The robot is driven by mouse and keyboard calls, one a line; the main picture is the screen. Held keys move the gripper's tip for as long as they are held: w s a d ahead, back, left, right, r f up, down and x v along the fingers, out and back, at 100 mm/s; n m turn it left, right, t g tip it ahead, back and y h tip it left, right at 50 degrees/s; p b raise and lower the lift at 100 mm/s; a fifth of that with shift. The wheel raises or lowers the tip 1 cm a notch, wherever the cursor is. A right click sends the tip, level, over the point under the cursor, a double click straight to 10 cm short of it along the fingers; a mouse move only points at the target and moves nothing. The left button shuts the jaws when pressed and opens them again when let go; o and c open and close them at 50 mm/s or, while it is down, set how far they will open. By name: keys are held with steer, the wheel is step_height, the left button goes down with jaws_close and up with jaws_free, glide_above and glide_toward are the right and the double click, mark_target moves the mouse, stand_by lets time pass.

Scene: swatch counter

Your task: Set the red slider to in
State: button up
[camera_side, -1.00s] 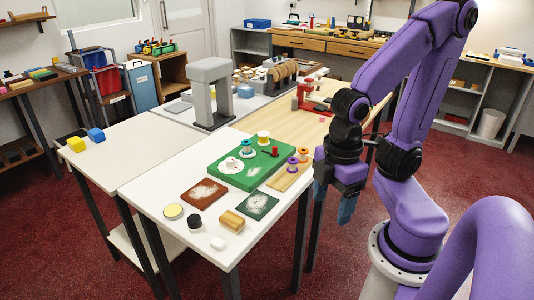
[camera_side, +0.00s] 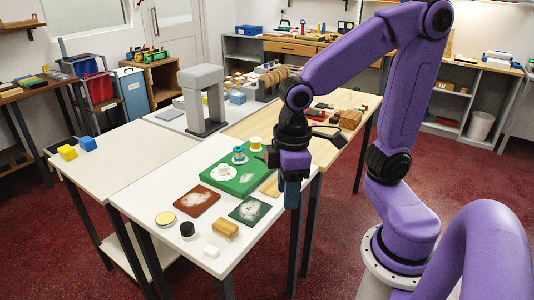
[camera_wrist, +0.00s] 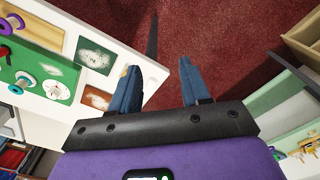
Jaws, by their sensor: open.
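My gripper (camera_side: 292,196) is in front of the board's right side, pointing down. Its blue fingers (camera_wrist: 159,66) are apart with nothing between them.
A grey arch (camera_side: 206,100) stands behind. The wrist view shows red carpet (camera_wrist: 225,40) beyond the table edge.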

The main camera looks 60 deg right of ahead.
steer(key=w+d+r+m, duration=0.1)
steer(key=w+d+m, duration=0.4)
steer(key=w, duration=0.5)
steer(key=w+d+r+m, duration=0.1)
steer(key=w+d+m, duration=0.45)
steer(key=w, duration=0.45)
steer(key=w+d+f+m, duration=0.1)
steer(key=w+d+m, duration=0.25)
steer(key=d, duration=0.75)
steer(key=w+d+f+m, duration=0.1)
steer(key=w+d+m, duration=0.25)
steer(key=d, duration=0.75)
steer(key=f, duration=1.7)
steer(key=shift+s, duration=0.25)
